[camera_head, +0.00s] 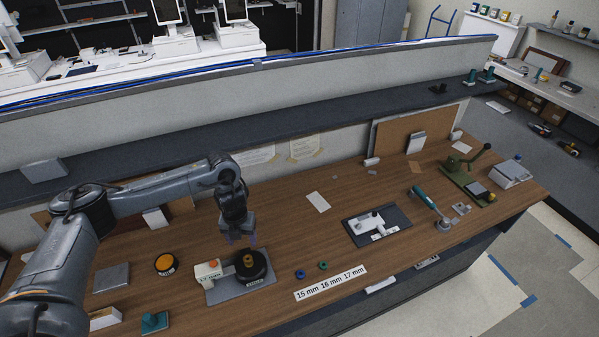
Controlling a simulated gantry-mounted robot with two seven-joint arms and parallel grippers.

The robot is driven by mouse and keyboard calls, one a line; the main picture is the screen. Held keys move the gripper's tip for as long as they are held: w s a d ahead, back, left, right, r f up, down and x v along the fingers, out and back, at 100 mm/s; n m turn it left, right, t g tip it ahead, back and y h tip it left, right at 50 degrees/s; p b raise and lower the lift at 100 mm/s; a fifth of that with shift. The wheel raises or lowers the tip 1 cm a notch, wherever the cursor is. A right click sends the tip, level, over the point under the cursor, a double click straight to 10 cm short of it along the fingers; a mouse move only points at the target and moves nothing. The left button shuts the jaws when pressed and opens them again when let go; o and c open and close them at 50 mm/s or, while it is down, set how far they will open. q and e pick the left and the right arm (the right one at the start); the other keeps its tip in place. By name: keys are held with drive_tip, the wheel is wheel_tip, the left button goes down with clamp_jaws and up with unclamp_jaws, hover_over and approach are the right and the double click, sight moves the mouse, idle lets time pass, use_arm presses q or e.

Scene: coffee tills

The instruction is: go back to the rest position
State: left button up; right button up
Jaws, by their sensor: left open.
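My left arm (150,197) reaches in from the left over the wooden counter (190,235). My left gripper (241,239) points down, open, just above and behind a black round fixture (262,270) with a brass-coloured piece (248,260) on its top. I see nothing held between the fingers; whether they touch the fixture is hard to tell. The fixture stands on a grey plate beside a pale block with a red button (208,270). My right gripper is not in view.
A blue ring (300,274) and a green ring (323,265) lie behind a label strip (331,283) marked 15, 16 and 17 mm. A dark tray (391,222) and a green lever press (468,178) stand to the right. A grey shelf (290,128) runs along the back.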

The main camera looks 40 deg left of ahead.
use_arm(q)
drive_tip(key=s+d+f+m+g+h, duration=0.1)
drive_tip(key=s+d+f+g+h, duration=0.1)
drive_tip(key=s+d+f, duration=0.6)
drive_tip(key=s+d+f+m+g+h, duration=0.1)
drive_tip(key=s+d+f, duration=0.4)
drive_tip(key=d, duration=0.5)
drive_tip(key=s+d+r+n+t+h, duration=0.1)
drive_tip(key=d+n+t+h, duration=0.1)
drive_tip(key=d, duration=0.7)
drive_tip(key=s+d+r+n+t+h+p, duration=0.1)
drive_tip(key=d+n, duration=0.1)
drive_tip(key=d, duration=0.7)
drive_tip(key=s+d+r+n+t+h, duration=0.2)
drive_tip(key=d, duration=0.6)
drive_tip(key=w+a+r+n+t+y, duration=0.25)
drive_tip(key=w+r+n, duration=0.25)
drive_tip(key=n, duration=0.3)
drive_tip(key=s+a+r+n+y, duration=0.1)
drive_tip(key=a+r+n+y, duration=0.1)
drive_tip(key=a+n, duration=0.5)
drive_tip(key=a+r+n+y, duration=0.3)
drive_tip(key=a+n, duration=0.3)
drive_tip(key=a, duration=0.2)
drive_tip(key=shift+s+r+n+g+p, duration=0.15)
drive_tip(key=shift+s+n+g+p, duration=0.2)
drive_tip(key=shift+n+g, duration=0.1)
